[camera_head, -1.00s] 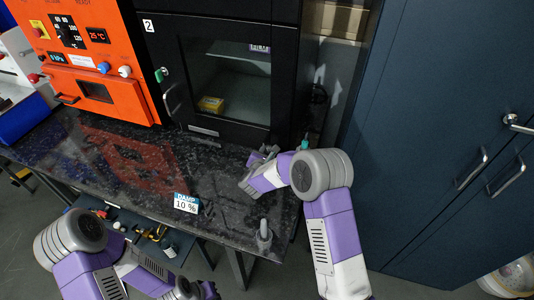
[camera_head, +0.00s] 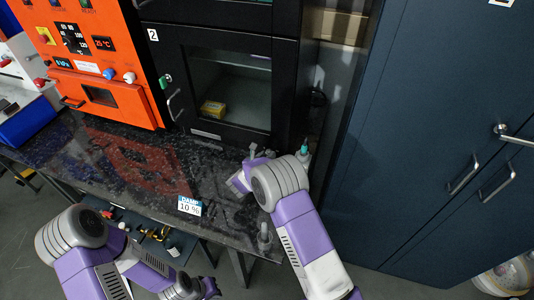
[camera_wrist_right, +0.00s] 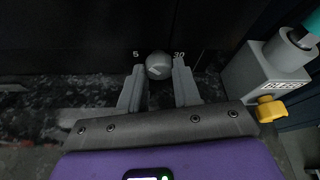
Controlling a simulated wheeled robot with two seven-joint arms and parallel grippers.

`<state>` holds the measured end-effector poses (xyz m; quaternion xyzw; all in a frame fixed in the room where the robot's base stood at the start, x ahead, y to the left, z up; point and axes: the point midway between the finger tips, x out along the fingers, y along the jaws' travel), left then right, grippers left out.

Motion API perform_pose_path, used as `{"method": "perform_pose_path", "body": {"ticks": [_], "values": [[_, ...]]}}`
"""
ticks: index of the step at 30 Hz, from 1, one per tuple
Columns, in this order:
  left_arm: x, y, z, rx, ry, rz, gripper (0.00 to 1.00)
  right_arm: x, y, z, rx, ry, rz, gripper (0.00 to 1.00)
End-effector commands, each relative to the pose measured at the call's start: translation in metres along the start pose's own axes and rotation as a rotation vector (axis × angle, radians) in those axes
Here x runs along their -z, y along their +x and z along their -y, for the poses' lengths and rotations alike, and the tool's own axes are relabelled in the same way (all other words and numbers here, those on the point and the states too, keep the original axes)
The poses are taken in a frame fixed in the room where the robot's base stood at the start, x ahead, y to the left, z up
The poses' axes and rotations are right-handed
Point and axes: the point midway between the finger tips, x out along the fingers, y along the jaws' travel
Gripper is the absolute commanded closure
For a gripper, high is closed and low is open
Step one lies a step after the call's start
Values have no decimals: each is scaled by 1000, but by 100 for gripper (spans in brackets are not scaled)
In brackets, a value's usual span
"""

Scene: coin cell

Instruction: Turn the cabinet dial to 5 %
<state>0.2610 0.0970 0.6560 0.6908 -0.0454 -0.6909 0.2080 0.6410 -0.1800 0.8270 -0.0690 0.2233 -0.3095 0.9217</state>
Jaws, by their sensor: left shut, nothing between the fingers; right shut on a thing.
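The dial (camera_wrist_right: 159,65) is a small round grey knob with a pale mark on its face, low on the black cabinet (camera_head: 231,95). My right gripper (camera_wrist_right: 159,72) is shut on the dial, a finger on each side. In the head view this gripper (camera_head: 252,153) is at the cabinet's lower right, and the arm hides the dial. My left gripper (camera_head: 213,290) is shut and empty at the bottom edge, away from the cabinet.
A blue and white sign reading DAMP 10 % (camera_head: 189,206) stands near the front of the dark speckled counter (camera_head: 150,190). An orange machine (camera_head: 100,60) is on the left. A grey block with a teal-topped part (camera_wrist_right: 275,70) is close to the right gripper's right side.

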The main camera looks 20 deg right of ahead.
Motion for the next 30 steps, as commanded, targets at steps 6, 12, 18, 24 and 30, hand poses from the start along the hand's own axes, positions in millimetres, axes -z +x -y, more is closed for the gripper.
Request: {"method": "perform_pose_path", "body": {"ticks": [6, 12, 18, 24, 30], "values": [[-1, -15, -6, 0, 0, 0, 100, -1, -2, -3, 78, -193, 2, 98], [-1, -21, -8, 0, 0, 0, 100, 0, -1, -4, 148, -359, 3, 98], [-1, -22, -8, 0, 0, 0, 100, 1, 0, -5, 207, -499, 2, 98], [-1, -21, -8, 0, 0, 0, 100, 2, 1, -5, 248, -600, 1, 98], [-1, -21, -8, 0, 0, 0, 100, 2, 1, -5, 271, -653, 1, 98]]}}
